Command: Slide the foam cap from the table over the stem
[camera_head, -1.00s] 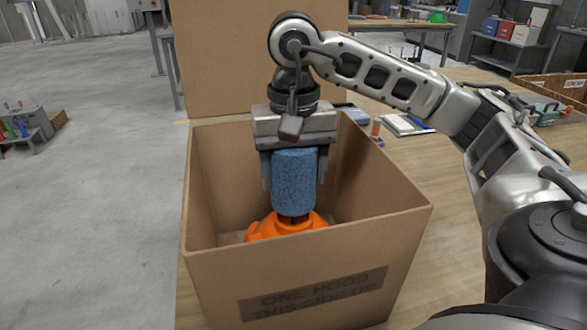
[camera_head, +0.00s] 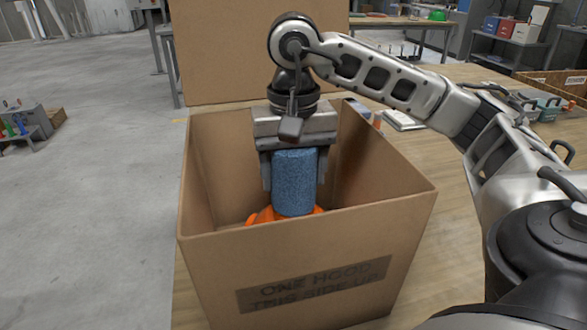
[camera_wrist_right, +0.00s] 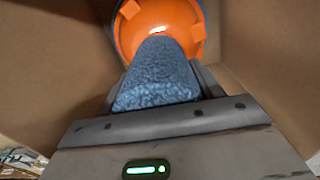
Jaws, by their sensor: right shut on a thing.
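The blue speckled foam cap (camera_head: 294,193) is upright inside the cardboard box, and it also shows in the wrist view (camera_wrist_right: 157,75). My right gripper (camera_head: 294,180) points down and is shut on the cap, one finger on each side. An orange hood (camera_head: 264,215) is under the cap, mostly hidden by the box's front wall, and shows more fully in the wrist view (camera_wrist_right: 180,35). The cap's lower end appears to meet the hood. No stem shows, so I cannot tell how far the cap is over it. My left gripper is not in view.
The cardboard box (camera_head: 225,262) has tall walls around the gripper, and a raised flap (camera_head: 225,60) stands behind. It rests on a wooden table (camera_head: 455,235). Several small items lie behind and to the right. Grey floor is open at the left.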

